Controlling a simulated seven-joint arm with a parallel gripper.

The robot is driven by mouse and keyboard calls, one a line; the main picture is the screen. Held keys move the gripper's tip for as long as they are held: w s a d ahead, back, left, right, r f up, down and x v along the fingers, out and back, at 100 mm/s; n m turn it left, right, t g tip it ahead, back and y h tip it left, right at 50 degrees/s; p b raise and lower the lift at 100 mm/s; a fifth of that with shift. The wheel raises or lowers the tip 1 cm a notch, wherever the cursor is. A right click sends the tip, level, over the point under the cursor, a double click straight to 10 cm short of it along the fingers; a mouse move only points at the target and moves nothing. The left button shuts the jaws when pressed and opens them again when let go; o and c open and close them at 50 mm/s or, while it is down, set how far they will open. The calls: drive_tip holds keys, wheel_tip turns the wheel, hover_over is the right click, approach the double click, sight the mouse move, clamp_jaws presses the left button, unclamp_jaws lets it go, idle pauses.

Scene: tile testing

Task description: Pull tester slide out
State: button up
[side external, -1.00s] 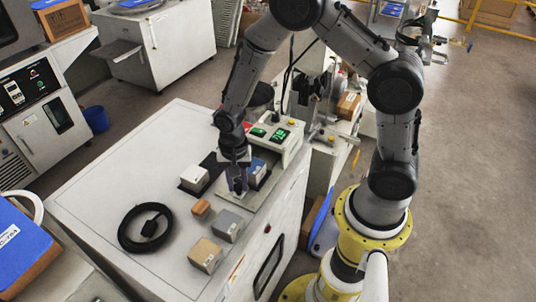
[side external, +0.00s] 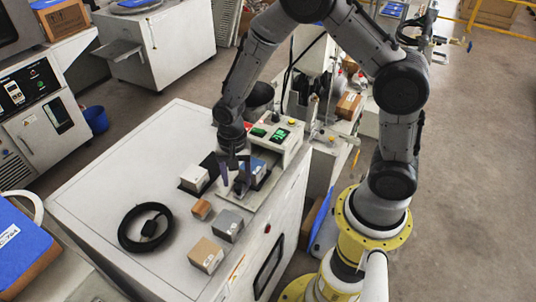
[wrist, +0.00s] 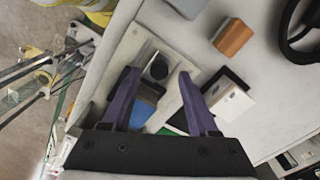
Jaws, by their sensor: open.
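The tester (side external: 277,133) is a pale box with green displays at the back right of the white cabinet top. Its pale slide plate (side external: 262,193) lies flat in front of it, and also shows in the wrist view (wrist: 134,42). A blue block (wrist: 143,108) sits beside the knob, nearer the tester. My gripper (side external: 233,192) is open and points down over the plate.
A white box (side external: 194,178) on a dark plate stands left of my gripper. A small orange-brown block (side external: 201,209), a grey block (side external: 228,226) and a cardboard box (side external: 206,255) stand in front. A black cable coil (side external: 130,241) lies left. The cabinet top's (side external: 120,170) back left is clear.

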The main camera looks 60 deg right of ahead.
drive_tip(key=shift+r, duration=1.95)
drive_tip(key=shift+r, duration=0.1)
drive_tip(key=s+d+r+n+t, duration=0.1)
drive_tip(key=s+r+t, duration=0.15)
drive_tip(key=r, duration=0.75)
drive_tip(key=s+d+r+n+t, duration=0.1)
drive_tip(key=r+t, duration=0.2)
drive_tip(key=r, duration=0.6)
drive_tip(key=s+d+r+n, duration=0.1)
drive_tip(key=s+r+n, duration=0.1)
drive_tip(key=s+n, duration=0.8)
drive_tip(key=s, duration=0.5)
drive_tip(key=shift+d, duration=0.15)
